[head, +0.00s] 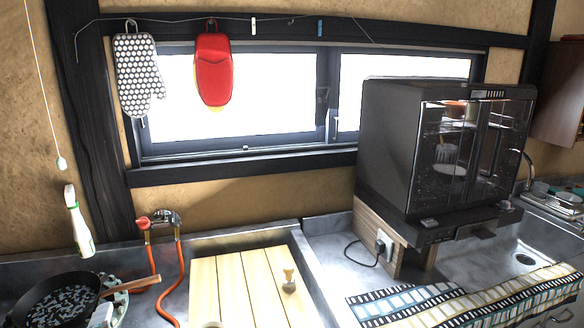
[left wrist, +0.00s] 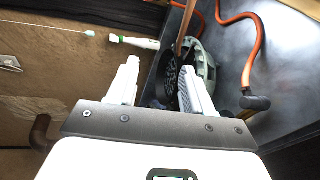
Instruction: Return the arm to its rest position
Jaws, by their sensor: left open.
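My left gripper (left wrist: 160,88) shows in the left wrist view with its two pale fingers spread apart. No held object shows between the fingers. The dark frying pan (left wrist: 172,75) and the pale green stove (left wrist: 205,68) lie beyond the fingertips, partly hidden by the right-hand finger. In the head view the pan (head: 58,300) is at the lower left, with a wooden handle and a speckled inside. A small white piece at the pan's right edge may be a fingertip of mine; I cannot tell. My right gripper is in neither view.
A white and green bottle (head: 78,222) is near the left wall beneath a pull cord (head: 61,162). An orange hose (head: 181,275) runs from a tap. Wooden boards (head: 235,280) fill the middle counter. A black glass-doored cabinet (head: 440,150) stands right. Mitts hang above.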

